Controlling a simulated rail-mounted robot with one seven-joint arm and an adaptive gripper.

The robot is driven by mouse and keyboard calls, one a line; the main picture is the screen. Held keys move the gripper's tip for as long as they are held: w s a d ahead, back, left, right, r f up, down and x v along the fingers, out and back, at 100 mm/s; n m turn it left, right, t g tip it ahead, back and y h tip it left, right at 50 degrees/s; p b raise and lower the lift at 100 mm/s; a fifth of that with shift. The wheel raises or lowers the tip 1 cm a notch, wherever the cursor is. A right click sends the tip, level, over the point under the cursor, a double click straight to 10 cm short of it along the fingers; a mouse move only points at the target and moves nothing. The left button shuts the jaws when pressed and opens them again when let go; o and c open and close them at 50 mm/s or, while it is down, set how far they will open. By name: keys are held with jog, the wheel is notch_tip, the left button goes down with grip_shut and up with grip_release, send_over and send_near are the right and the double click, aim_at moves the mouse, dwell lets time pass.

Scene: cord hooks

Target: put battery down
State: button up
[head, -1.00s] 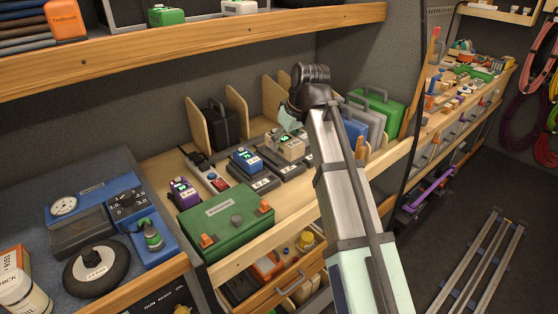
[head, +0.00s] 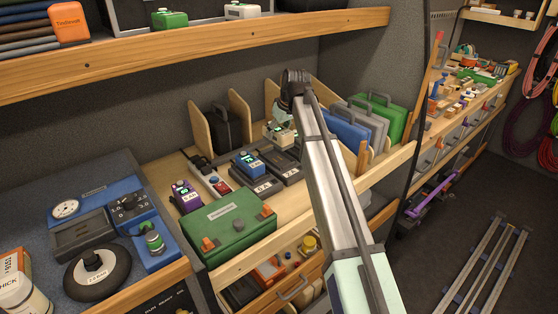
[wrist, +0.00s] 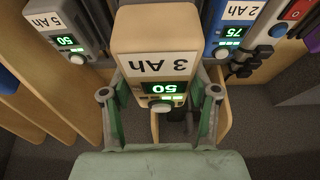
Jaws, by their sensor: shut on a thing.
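A grey 5 Ah battery (wrist: 62,30) shows at the left of the wrist view.
A green case (head: 230,222) and a purple battery (head: 185,195) are at the shelf's front left. Wooden dividers (head: 240,112) and a black case (head: 215,128) stand behind. Blue, grey and green cases (head: 378,122) stand to the right of my arm.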

jog(key=w, duration=0.4)
jog(key=shift+a+f, duration=0.15)
jog(key=shift+a, duration=0.25)
jog(key=shift+f+p, duration=1.45)
jog(key=shift+f, duration=3.35)
jog(key=shift+f, duration=0.1)
jog(key=shift+f, duration=0.1)
jog(key=o, duration=1.6)
jog(key=b+v, duration=0.3)
jog(key=v, duration=0.9)
jog(key=shift+d, duration=0.1)
